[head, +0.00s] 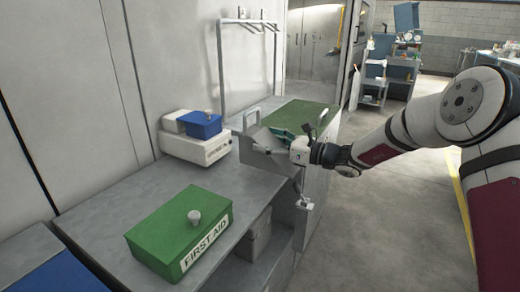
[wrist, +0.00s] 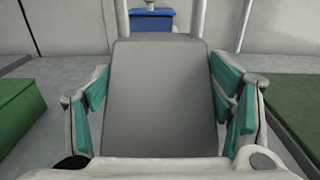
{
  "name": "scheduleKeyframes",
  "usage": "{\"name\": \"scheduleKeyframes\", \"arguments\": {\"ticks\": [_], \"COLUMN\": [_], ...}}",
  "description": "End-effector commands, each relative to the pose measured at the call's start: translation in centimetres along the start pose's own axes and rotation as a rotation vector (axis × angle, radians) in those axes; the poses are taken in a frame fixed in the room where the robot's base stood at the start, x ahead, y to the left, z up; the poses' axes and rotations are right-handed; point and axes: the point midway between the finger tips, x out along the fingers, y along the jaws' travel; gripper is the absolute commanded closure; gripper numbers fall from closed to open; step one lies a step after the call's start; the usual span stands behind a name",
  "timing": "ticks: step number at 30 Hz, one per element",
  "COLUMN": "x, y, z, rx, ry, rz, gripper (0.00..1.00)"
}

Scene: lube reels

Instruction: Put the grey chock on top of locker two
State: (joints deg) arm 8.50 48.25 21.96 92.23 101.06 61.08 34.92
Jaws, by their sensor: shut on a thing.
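The grey chock (head: 262,139) is a plain wedge-like block with a handle-like bar at its far end. In the wrist view the chock (wrist: 160,95) fills the space between my gripper's (wrist: 160,112) teal finger pads, which press on both sides of it. In the head view my gripper (head: 280,138) holds it in front of the green-topped grey cabinet (head: 316,180). I cannot tell whether the chock touches anything below. No locker number is legible, so I cannot tell which unit is locker two.
A green first aid box (head: 180,232) with a knob stands on the grey counter (head: 110,222). A white box (head: 196,148) with a blue knobbed box (head: 201,125) stands behind it. A metal hook rack (head: 222,65) rises at the back. Floor is clear at right.

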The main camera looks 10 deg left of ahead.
Motion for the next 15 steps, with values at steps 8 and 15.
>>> {"name": "scheduleKeyframes", "arguments": {"ticks": [8,15], "x": [3.6,5.3], "y": [-3.9,-5.9], "z": [-0.4,-0.5], "rx": [-0.005,-0.002], "ry": [-0.006,-0.005], "rz": [0.003,0.002], "gripper": [0.86,0.86]}}
